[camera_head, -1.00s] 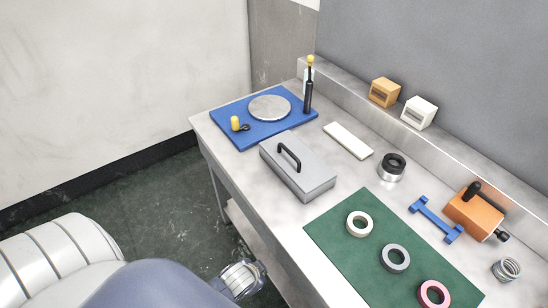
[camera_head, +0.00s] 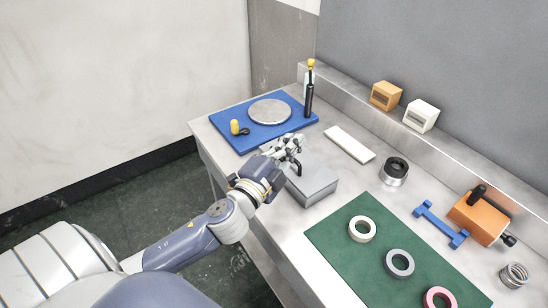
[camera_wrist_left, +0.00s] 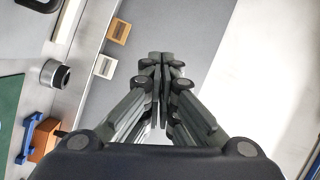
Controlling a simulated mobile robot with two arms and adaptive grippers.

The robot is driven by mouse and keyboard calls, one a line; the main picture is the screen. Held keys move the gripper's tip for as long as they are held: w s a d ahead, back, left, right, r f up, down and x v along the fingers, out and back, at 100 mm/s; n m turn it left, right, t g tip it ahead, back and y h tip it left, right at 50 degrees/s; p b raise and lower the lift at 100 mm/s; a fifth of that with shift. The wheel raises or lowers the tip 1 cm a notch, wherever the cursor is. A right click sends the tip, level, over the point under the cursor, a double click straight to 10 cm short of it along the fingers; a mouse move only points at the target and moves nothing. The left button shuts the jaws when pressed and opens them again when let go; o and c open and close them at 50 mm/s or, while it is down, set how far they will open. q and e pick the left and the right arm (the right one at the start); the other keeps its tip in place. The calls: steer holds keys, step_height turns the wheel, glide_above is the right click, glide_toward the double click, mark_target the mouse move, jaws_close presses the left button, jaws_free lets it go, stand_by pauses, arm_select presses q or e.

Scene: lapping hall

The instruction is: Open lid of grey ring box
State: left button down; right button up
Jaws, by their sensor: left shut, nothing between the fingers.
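The grey ring box (camera_head: 317,187) stands on the steel bench in the head view, its lid down. Its black handle (camera_head: 297,168) is partly hidden behind my left gripper. My left gripper (camera_head: 296,141) is over the far left part of the lid, near the handle, with its fingers shut and empty; I cannot tell whether it touches the box. In the left wrist view the fingertips (camera_wrist_left: 161,56) are together with nothing between them. My right gripper is not in view.
A blue mat (camera_head: 231,124) with a round metal plate (camera_head: 269,111) lies behind the box. A green mat (camera_head: 340,235) with rings lies in front. A pale bar (camera_head: 349,144) and a black-topped cylinder (camera_head: 394,172) stand to the right.

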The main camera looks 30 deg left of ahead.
arm_select(q)
steer(key=w+d+r+m+g+h, duration=0.15)
steer(key=d+r+m+h, duration=0.45)
steer(key=m+h, duration=0.7)
steer(key=a+f+m+g+y, duration=0.4)
steer(key=f+m+g, duration=0.45)
steer(key=m, duration=0.45)
steer(key=a+f+m+g+y, duration=0.1)
steer(key=a+f+y, duration=0.15)
steer(key=a, duration=0.45)
steer(key=a+f+g+y, duration=0.1)
steer(key=a+y, duration=0.3)
steer(key=a, duration=0.2)
steer(key=x, duration=0.3)
steer(key=p+x, duration=0.1)
steer(key=x, duration=0.2)
steer(key=p+x, duration=0.1)
steer(key=x, duration=0.1)
steer(key=shift+d+f, duration=0.25)
steer(key=shift+f, duration=0.2)
steer(key=shift+w+d+f, duration=0.1)
steer(key=shift+w+f, duration=0.15)
steer(key=shift+f, duration=0.2)
